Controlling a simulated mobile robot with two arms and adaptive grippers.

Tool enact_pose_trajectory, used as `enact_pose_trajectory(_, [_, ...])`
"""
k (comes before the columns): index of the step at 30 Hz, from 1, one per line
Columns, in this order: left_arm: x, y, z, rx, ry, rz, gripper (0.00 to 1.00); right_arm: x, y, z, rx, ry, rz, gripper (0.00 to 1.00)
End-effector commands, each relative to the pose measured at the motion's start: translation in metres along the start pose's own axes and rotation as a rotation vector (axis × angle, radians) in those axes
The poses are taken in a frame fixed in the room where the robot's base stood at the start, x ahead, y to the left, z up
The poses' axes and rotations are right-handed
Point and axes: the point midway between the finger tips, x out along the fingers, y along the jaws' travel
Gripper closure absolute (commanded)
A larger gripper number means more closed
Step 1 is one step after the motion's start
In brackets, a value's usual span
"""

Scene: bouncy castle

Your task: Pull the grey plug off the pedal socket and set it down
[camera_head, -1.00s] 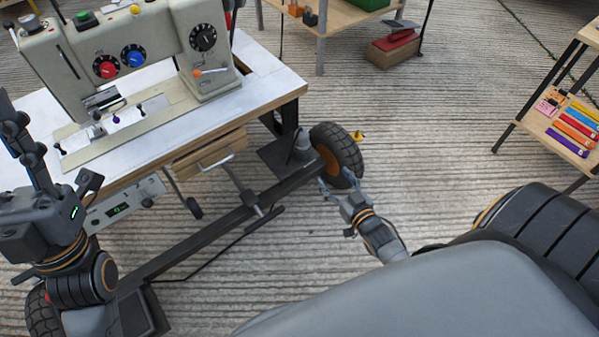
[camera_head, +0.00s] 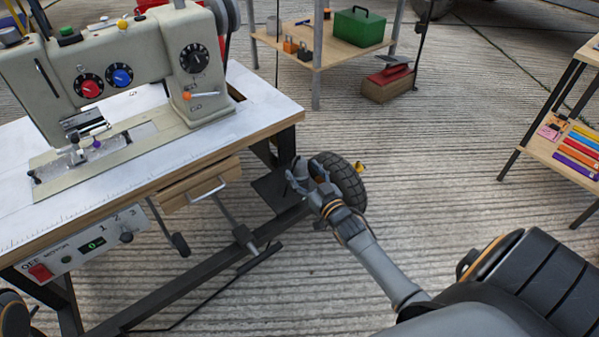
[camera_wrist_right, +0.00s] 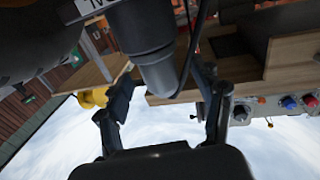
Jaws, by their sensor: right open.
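My right gripper (camera_head: 306,176) is low beside the sewing table's right leg, near the black wheel. Its jaws are open. In the right wrist view, a grey stepped cylinder that looks like the plug (camera_wrist_right: 158,72) lies between the two spread fingers (camera_wrist_right: 165,92), with a dark cable beside it. I cannot tell whether a finger touches it. In the head view the plug is mostly hidden by the gripper, and I cannot make out the socket. A dark plate (camera_head: 268,192) lies at the foot of the leg.
The table (camera_head: 150,165) carries a sewing machine (camera_head: 125,70); a drawer (camera_head: 200,188) and control panel (camera_head: 92,246) hang below. The wheel (camera_head: 345,182) stands right of the leg. A shelf (camera_head: 565,160) is at right. Concrete floor between is clear.

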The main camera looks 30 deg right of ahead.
Motion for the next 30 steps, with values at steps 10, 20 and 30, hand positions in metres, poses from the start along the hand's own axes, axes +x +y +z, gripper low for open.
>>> enact_pose_trajectory(10, [0.007,0.003,-0.010,0.006,0.047,0.017,0.60,0.029,0.000,0.000,-0.001,0.000,0.000,0.33])
enact_pose_trajectory(20, [0.008,0.004,-0.009,0.006,0.047,0.018,0.60,0.029,0.000,0.000,-0.001,-0.001,0.000,0.49])
enact_pose_trajectory(30, [0.009,0.004,-0.010,0.006,0.048,0.018,0.60,0.029,0.000,-0.001,0.000,0.001,0.000,0.96])
